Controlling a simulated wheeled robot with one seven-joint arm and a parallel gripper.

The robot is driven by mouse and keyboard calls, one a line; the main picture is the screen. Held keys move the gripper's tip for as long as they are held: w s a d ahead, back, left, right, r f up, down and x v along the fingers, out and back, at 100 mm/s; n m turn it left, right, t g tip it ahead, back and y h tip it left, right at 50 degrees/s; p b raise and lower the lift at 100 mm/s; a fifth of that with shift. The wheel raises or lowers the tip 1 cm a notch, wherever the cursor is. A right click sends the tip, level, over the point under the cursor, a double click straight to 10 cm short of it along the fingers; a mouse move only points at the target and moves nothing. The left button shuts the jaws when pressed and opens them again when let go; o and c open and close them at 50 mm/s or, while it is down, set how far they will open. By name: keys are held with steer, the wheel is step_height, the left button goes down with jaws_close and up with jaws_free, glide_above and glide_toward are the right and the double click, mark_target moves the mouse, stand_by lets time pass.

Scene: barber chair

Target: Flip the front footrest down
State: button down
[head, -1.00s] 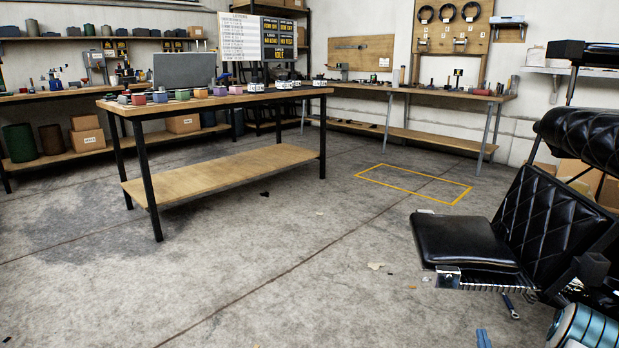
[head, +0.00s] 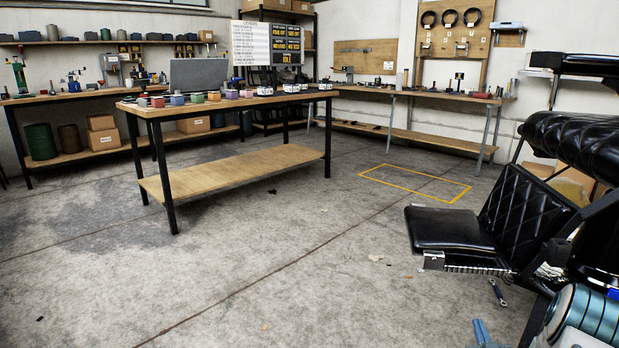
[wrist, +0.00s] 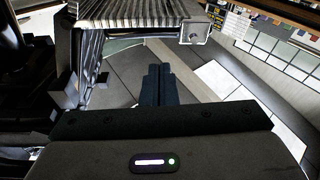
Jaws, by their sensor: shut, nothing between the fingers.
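The barber chair stands at the right of the head view, with a black quilted panel (head: 518,208) and a flat black pad (head: 448,229). A bright metal edge with a ribbed strip (head: 470,267) runs under the pad. In the wrist view a ribbed metal plate (wrist: 145,12), which looks like the footrest, crosses the top, with a metal bracket (wrist: 193,30) at its right end. My gripper (wrist: 158,72) points towards the plate from below in the picture. Its fingers are together and empty. I see no clear contact with the plate.
Black chair parts (wrist: 30,70) and a pale upright bar (wrist: 88,65) are close on the left in the wrist view. A wooden-topped table (head: 240,100) stands left of centre. The floor (head: 300,255) between table and chair is mostly clear.

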steer(key=a+r+g+p, duration=0.35)
steer(key=r+p, duration=0.25)
steer(key=r, duration=0.4)
steer(key=w+a+r+n+g+p, duration=0.1)
steer(key=a+r+g+p, duration=0.1)
steer(key=a+r+p, duration=0.65)
steer(key=a+r+g+p, duration=0.1)
steer(key=r+g+p, duration=0.3)
steer(key=r, duration=0.9)
steer(key=s+a+r+g+y+p, duration=0.1)
steer(key=s+a+r+g+p, duration=0.1)
steer(key=s+a+r+p, duration=0.3)
steer(key=s+a+r+g+y+p, duration=0.1)
steer(key=s+a+r+g+p, duration=0.2)
steer(key=s+a+r+p, duration=0.3)
steer(key=s+a+r+g+p, duration=0.2)
steer(key=s+a+r+p, duration=0.4)
steer(key=s+r, duration=0.8)
steer(key=s+p, duration=0.3)
steer(key=shift+a+m+g+y, duration=0.25)
steer(key=shift+m+g+y, duration=0.1)
steer(key=shift+m+y, duration=0.05)
